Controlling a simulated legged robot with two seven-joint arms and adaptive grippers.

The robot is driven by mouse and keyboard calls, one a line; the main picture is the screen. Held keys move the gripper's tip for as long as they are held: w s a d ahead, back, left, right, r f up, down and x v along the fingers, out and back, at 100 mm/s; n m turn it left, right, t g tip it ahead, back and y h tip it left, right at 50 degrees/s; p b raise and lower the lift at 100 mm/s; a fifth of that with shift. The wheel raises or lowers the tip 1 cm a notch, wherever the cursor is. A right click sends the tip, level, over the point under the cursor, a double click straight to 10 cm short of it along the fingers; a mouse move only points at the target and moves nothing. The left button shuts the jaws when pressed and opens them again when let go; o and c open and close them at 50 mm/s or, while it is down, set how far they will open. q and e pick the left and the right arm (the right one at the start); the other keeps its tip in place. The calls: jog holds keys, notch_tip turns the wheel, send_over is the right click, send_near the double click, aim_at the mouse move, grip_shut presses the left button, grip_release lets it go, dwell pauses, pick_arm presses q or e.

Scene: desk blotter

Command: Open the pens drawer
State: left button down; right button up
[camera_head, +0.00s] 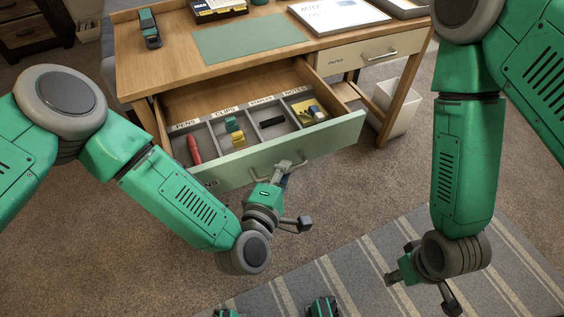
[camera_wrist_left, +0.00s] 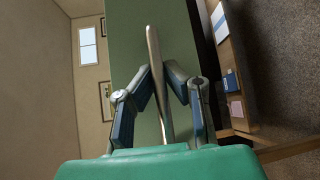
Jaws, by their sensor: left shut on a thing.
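The pens drawer (camera_head: 335,135) is pulled well out of the desk, its pale green front facing me. Compartments behind the front are labelled PENS, CLIPS, one label I cannot read clearly, and NOTES. My left gripper (camera_head: 284,172) is shut on the drawer handle (camera_head: 299,163) at the middle of the front. In the left wrist view the handle bar (camera_wrist_left: 153,50) runs between the two fingers of my left gripper (camera_wrist_left: 160,88). My right gripper (camera_head: 422,290) hangs empty above the striped rug, its fingers spread apart.
A red pen (camera_head: 194,150), clips, a dark item and yellow notes lie in the drawer. A closed PAPER drawer (camera_head: 370,53) is at its right. The desk (camera_head: 170,65) carries a green blotter (camera_head: 250,40), a stapler (camera_head: 149,28) and papers. A white bin (camera_head: 405,110) stands underneath.

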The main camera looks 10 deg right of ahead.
pick_arm(q)
jog(key=shift+s+f, duration=0.1)
jog(key=shift+f, duration=0.1)
jog(key=c, duration=1.6)
grip_release()
jog(key=shift+r, duration=0.1)
jog(key=v, duration=1.1)
jog(key=shift+s+a, duration=0.25)
jog(key=shift+s, duration=0.1)
